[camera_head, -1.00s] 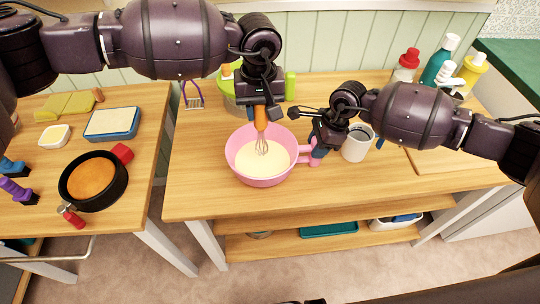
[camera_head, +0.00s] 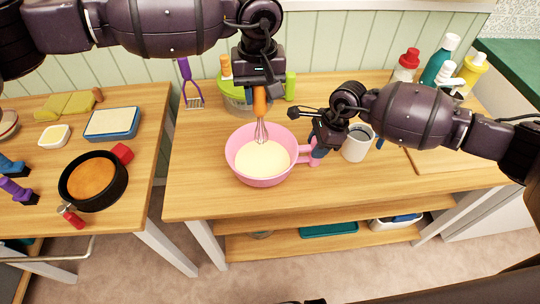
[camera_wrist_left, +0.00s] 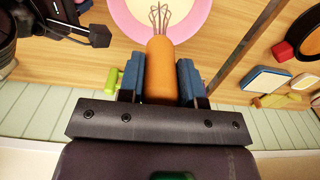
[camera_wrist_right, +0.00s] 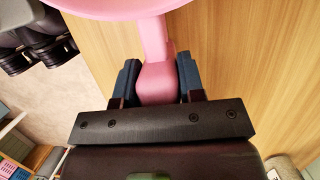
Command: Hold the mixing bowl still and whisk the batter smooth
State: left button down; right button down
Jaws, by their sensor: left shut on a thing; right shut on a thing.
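The pink mixing bowl (camera_head: 241,170) stands on the wooden table and holds pale, smooth-looking batter (camera_head: 262,160). My left gripper (camera_head: 259,88) is shut on the orange handle of the whisk (camera_head: 260,105); the handle also shows between blue fingers in the left wrist view (camera_wrist_left: 160,75). The whisk is near upright, its wires over the bowl's back part, lower tips at or just above the batter; I cannot tell if they touch. My right gripper (camera_head: 318,150) is shut on the bowl's pink handle, seen clearly in the right wrist view (camera_wrist_right: 157,80).
A white mug (camera_head: 356,146) stands just right of my right gripper. A green-lidded container (camera_head: 236,98) is behind the bowl. Bottles (camera_head: 440,62) stand at the back right. A side table at left holds a round pan (camera_head: 93,182) and a blue tray (camera_head: 112,123). Table front is clear.

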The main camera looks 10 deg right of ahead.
jog(key=shift+r, duration=0.1)
pick_arm(q)
jog(key=s, duration=1.4)
jog(key=shift+a, duration=0.35)
dwell(1.2)
pick_arm(e)
jog(key=c, duration=0.6)
grip_release()
jog(key=shift+f, duration=0.2)
jog(key=shift+c, duration=0.2)
jog(key=shift+r, duration=0.1)
jog(key=v, duration=0.7)
jog(key=shift+r, duration=0.15)
jog(key=shift+d, duration=0.15)
